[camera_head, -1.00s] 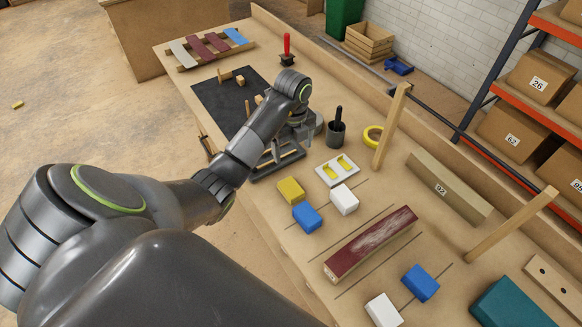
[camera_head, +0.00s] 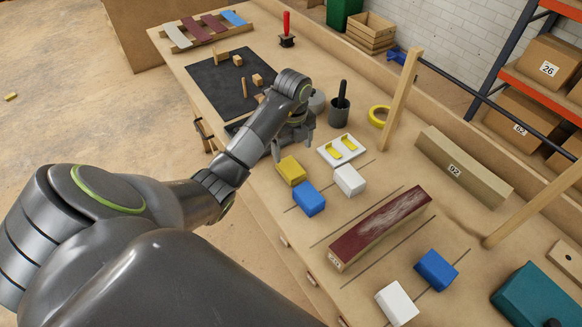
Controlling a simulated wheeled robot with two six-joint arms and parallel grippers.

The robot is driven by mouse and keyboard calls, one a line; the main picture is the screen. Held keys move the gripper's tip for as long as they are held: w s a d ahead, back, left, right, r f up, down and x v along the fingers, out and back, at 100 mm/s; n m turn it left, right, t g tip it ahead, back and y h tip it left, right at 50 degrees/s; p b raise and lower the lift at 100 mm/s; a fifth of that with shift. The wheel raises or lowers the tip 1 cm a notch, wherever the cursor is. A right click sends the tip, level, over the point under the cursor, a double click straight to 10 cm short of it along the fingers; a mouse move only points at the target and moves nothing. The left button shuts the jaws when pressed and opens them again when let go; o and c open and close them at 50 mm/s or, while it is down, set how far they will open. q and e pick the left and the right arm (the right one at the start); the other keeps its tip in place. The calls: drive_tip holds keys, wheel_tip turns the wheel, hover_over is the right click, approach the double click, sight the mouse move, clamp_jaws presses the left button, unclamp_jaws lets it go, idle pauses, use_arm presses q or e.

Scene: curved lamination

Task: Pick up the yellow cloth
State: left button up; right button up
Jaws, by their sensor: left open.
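My left gripper (camera_head: 293,143) points down over the bench just behind the yellow piece, toward the dark mat. Its jaws are open and hold nothing that I can see. The arm link and wrist partly hide the jaws and the bench under them. I cannot tell the gripper's exact height. My right gripper is not in view.
A blue block (camera_head: 309,198), a white block (camera_head: 349,180) and a white tray with yellow pieces (camera_head: 325,150) stand close by. A dark cup (camera_head: 339,114) and an upright wooden post (camera_head: 401,100) are to the right.

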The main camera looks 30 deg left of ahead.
sight(291, 167)
use_arm(q)
drive_tip(key=shift+f+b, duration=0.9)
drive_tip(key=shift+f, duration=0.45)
drive_tip(key=f+b, duration=0.2)
drive_tip(key=f, duration=0.1)
drive_tip(key=shift+s+a+f, duration=0.15)
drive_tip(key=shift+a+f, duration=0.05)
drive_tip(key=shift+f, duration=0.5)
drive_tip(key=c, duration=1.1)
drive_tip(key=shift+o, duration=0.2)
drive_tip(key=shift+r, duration=0.1)
